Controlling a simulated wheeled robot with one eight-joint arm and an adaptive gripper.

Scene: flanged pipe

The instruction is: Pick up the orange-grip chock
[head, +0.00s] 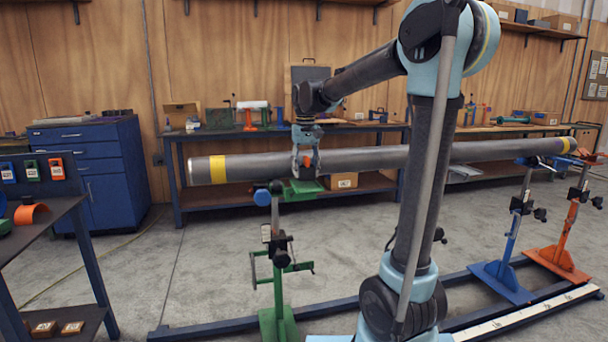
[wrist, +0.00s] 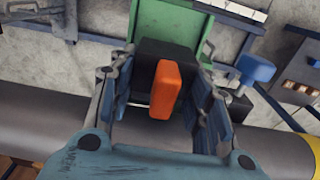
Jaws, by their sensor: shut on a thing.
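The orange-grip chock shows in the wrist view as a black block with an orange grip (wrist: 165,88). My gripper (wrist: 160,85) has its fingers on both sides of the black block and is shut on it. In the head view my gripper (head: 305,160) points down in front of the grey pipe (head: 365,158), above the green stand (head: 303,188), with a bit of orange showing between its fingers. The pipe crosses the lower part of the wrist view (wrist: 35,110). The green plate of the stand (wrist: 175,22) shows beyond the chock. I cannot tell whether the chock touches the plate or pipe.
A blue stand (head: 514,235) and an orange stand (head: 565,225) stand under the pipe's right end. A blue drawer cabinet (head: 95,170) and a dark shelf (head: 50,235) are at left. A workbench (head: 235,195) runs behind the pipe. Open floor lies front left.

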